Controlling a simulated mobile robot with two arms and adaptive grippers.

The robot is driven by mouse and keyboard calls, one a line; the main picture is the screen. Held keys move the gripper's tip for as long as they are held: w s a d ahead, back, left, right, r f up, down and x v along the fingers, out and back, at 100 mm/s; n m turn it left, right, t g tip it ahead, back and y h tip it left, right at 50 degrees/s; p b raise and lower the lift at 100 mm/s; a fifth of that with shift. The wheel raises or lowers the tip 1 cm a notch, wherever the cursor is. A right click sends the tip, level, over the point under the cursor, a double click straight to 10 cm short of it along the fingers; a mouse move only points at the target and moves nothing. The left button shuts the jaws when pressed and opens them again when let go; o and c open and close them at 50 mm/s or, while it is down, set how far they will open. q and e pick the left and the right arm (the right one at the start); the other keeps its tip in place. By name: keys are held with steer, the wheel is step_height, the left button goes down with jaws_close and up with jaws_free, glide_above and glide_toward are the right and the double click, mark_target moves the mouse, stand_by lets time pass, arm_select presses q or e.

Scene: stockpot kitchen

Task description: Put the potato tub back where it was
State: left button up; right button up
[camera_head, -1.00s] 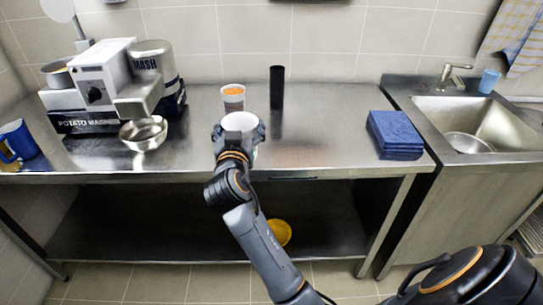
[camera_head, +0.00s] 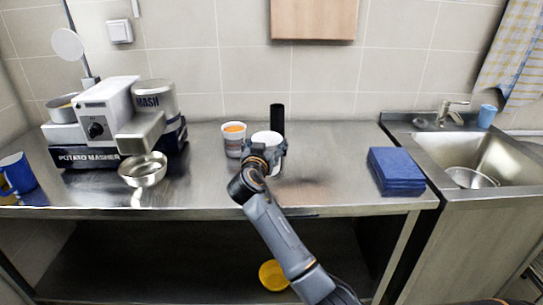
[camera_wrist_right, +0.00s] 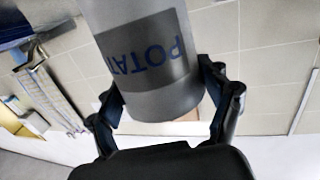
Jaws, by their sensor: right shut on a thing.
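The potato tub (camera_head: 266,136) is a white tub with an open top in the head view. In the right wrist view the tub (camera_wrist_right: 160,92) shows a dark grey band with upside-down blue letters reading POTA. My right gripper (camera_head: 264,152) is shut on the tub from the near side, one finger on each side. In the wrist view the gripper (camera_wrist_right: 165,105) has its fingers against the tub's walls. The tub is over the counter; I cannot tell whether its base touches it. My left gripper is not in view.
A white tub with orange contents (camera_head: 234,140) stands just left of the held tub. A black cylinder (camera_head: 277,118) stands close behind it. The potato masher machine (camera_head: 100,120) and a metal bowl (camera_head: 143,170) are left. Blue cloths (camera_head: 396,170) lie right, with clear counter between.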

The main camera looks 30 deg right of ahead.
steer(key=shift+w+d+f, duration=0.2)
steer(key=shift+d+f, duration=0.25)
steer(key=shift+f, duration=0.05)
steer(key=shift+w+d+f, duration=0.15)
steer(key=shift+d+f, duration=0.25)
steer(key=shift+f, duration=0.1)
steer(key=f, duration=0.3)
steer(key=shift+w+d+f+p, duration=0.1)
steer(key=shift+d+p, duration=0.15)
steer(key=shift+p, duration=0.15)
steer(key=shift+f, duration=0.25)
steer(key=shift+f, duration=0.15)
steer(key=o, duration=1.5)
